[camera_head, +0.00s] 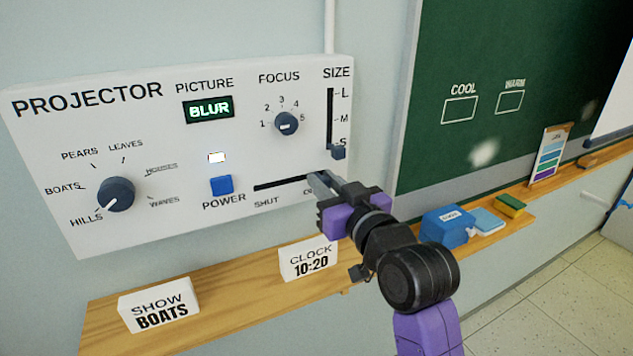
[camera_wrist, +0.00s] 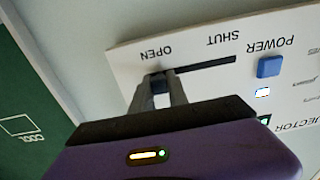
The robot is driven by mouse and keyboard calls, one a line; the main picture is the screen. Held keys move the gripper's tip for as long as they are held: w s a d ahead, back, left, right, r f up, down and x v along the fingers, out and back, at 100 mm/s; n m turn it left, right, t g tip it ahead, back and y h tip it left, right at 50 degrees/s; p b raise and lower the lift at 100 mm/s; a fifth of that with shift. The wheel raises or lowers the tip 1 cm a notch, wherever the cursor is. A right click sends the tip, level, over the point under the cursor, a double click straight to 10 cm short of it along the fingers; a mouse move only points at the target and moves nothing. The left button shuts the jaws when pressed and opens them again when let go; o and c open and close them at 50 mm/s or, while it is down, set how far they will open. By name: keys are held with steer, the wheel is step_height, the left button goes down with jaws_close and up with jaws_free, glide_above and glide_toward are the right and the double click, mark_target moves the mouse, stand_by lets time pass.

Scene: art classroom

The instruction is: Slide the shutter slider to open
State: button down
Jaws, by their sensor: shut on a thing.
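The white projector panel (camera_head: 60,200) is mounted on the wall. Its shutter slot (camera_head: 278,183) is a dark horizontal line, with SHUT under its left end; the label at its right end is mostly hidden by my gripper. My gripper (camera_head: 319,182) is at the slot's right end. In the wrist view, which sees the panel upside down, the blue shutter slider knob (camera_wrist: 158,85) sits between my fingertips at the OPEN end of the slot (camera_wrist: 208,64). My gripper is shut on this knob. In the head view the knob is hidden.
The blue POWER button (camera_head: 221,185) is left of the slot. The SIZE slider (camera_head: 338,152) is just above my gripper. A wooden ledge (camera_head: 230,290) below carries a clock sign (camera_head: 308,258) and a SHOW BOATS sign (camera_head: 158,305). A blue box (camera_head: 447,227) stands to the right.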

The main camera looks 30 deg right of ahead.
mark_target(330, 185)
steer(key=shift+d, duration=0.25)
steer(key=c, duration=1.3)
jaws_free()
steer(key=shift+d, duration=0.1)
steer(key=shift+s, duration=0.3)
steer(key=s+b, duration=0.1)
steer(key=s, duration=0.5)
steer(key=shift+f, duration=0.1)
steer(key=shift+s, duration=0.6)
